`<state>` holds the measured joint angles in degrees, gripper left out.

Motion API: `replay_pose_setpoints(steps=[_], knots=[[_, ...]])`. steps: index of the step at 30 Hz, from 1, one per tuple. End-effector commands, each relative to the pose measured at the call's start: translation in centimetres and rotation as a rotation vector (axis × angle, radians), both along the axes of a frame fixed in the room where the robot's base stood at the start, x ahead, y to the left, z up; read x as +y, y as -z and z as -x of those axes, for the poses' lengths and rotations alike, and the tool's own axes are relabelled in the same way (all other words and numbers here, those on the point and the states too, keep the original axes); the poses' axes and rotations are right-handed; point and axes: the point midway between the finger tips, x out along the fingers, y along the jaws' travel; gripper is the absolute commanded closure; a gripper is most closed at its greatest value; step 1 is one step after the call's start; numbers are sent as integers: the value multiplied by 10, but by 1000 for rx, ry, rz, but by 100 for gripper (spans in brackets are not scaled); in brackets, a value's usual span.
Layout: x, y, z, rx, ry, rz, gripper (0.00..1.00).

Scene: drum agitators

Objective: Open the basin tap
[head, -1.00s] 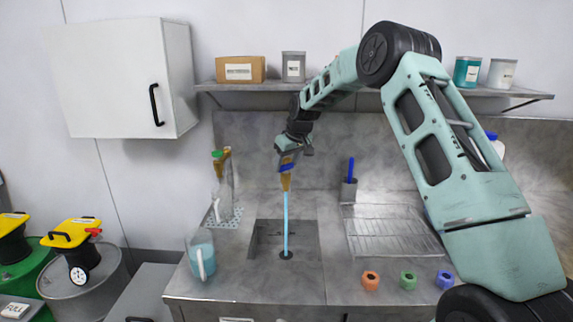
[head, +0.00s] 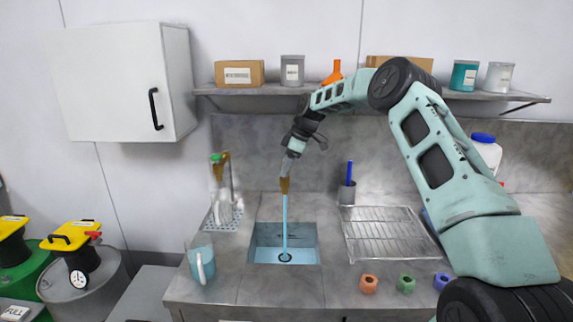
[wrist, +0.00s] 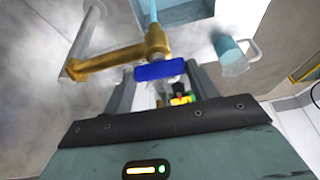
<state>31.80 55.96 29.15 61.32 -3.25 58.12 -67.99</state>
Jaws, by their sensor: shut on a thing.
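The brass basin tap (head: 285,186) stands above the sink basin (head: 252,256), and a blue stream of water (head: 285,220) runs from it into the basin. Blue water covers the basin floor around the drain. In the wrist view the brass tap body (wrist: 112,60) shows with its blue handle (wrist: 160,70) across my fingertips. My gripper (head: 292,156) is shut on that handle; it also shows in the wrist view (wrist: 162,80). In the head view the handle is hidden by my gripper.
A wire drying rack (head: 392,235) lies to the right, with several coloured rings in front. A shelf (head: 270,89) runs above.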

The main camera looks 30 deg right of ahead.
Motion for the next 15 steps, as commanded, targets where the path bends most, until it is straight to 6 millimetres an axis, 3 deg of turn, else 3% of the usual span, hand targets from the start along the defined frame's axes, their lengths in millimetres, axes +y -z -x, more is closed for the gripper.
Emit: replay_pose_setpoints(steps=[15], knots=[[-1,-1,-1,-4,-63,3,65]])
